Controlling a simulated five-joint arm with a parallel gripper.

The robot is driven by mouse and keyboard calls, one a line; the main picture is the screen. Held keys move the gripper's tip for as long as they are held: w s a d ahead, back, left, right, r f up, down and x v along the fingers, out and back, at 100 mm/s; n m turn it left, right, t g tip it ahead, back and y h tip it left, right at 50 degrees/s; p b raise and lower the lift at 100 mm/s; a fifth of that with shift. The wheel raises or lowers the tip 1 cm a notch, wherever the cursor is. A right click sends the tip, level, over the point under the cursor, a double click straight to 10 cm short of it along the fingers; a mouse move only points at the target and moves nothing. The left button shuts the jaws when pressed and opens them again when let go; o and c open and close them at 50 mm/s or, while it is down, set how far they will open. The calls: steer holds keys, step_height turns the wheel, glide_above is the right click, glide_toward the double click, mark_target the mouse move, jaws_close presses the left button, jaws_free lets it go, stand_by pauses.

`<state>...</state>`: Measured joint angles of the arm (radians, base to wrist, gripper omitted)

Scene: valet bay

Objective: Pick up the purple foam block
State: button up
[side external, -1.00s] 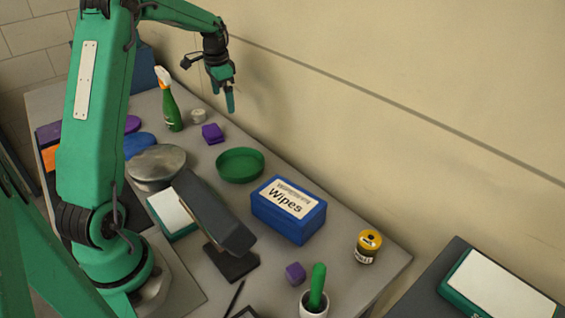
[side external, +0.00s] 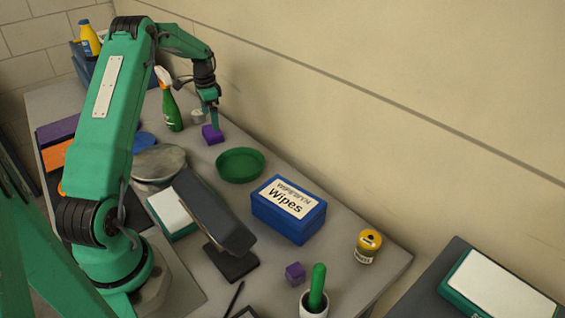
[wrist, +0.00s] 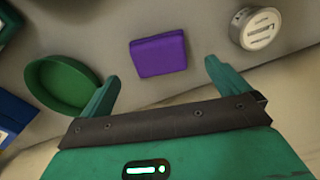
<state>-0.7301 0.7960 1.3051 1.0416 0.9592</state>
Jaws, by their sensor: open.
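A purple foam block (side external: 211,137) lies on the grey bench near the wall, left of the green dish. It also shows in the wrist view (wrist: 158,55), lying apart from both fingertips and just beyond the gap between them. My gripper (side external: 211,115) is low over this block, its fingers pointing down and covering part of it in the side view. In the wrist view my gripper (wrist: 162,71) is open, with nothing between its fingers. A second, smaller purple block (side external: 295,272) sits at the near end, beside a white cup.
A spray bottle (side external: 171,110) and a small pale tin (wrist: 258,27) stand close to the block. A round green dish (side external: 240,164) is on its other side, then a blue wipes box (side external: 290,210). The wall (side external: 350,60) runs along the bench's back edge.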

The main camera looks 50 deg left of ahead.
mark_target(213, 133)
steer(key=shift+f, duration=0.45)
steer(key=shift+f, duration=2.6)
steer(key=c, duration=1)
